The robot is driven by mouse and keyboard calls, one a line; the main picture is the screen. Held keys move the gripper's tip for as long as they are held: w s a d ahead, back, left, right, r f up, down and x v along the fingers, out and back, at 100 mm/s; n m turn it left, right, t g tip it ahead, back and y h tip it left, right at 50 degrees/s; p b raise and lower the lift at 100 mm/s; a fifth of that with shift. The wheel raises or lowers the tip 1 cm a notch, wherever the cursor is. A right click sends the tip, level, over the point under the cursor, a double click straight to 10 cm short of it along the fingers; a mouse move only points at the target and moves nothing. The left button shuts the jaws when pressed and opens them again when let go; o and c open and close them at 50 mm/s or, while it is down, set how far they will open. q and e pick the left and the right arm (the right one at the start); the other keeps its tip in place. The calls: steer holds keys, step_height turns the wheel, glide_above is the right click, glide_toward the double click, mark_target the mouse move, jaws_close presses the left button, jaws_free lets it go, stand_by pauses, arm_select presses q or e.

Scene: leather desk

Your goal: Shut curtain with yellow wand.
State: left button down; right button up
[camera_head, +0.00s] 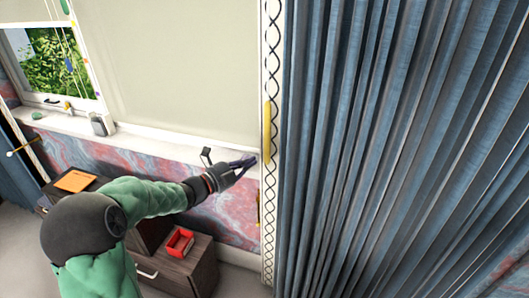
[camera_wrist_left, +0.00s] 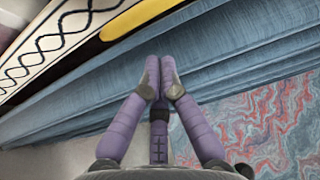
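The yellow wand (camera_head: 267,132) hangs upright against the white patterned edge band (camera_head: 271,60) of the blue pleated curtain (camera_head: 370,150). It also shows as a yellow strip at the top of the left wrist view (camera_wrist_left: 143,16). The curtain bunches on the right side of the head view. My left gripper (camera_head: 249,162) is just left of the wand's lower end, apart from it. In the left wrist view its purple fingers (camera_wrist_left: 159,76) come together at the tips with nothing seen between them, and the curtain lies beyond them. My right gripper is not in view.
A pale blind (camera_head: 180,70) covers the window left of the curtain, above a white sill (camera_head: 160,138) with small objects. Below stand a dark drawer unit (camera_head: 175,265) with a red tray (camera_head: 179,242) and an orange item (camera_head: 75,181). Another blue curtain (camera_head: 15,165) hangs far left.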

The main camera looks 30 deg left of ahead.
arm_select(q)
steer(key=b+x, duration=0.1)
steer(key=x, duration=0.8)
steer(key=shift+w, duration=0.25)
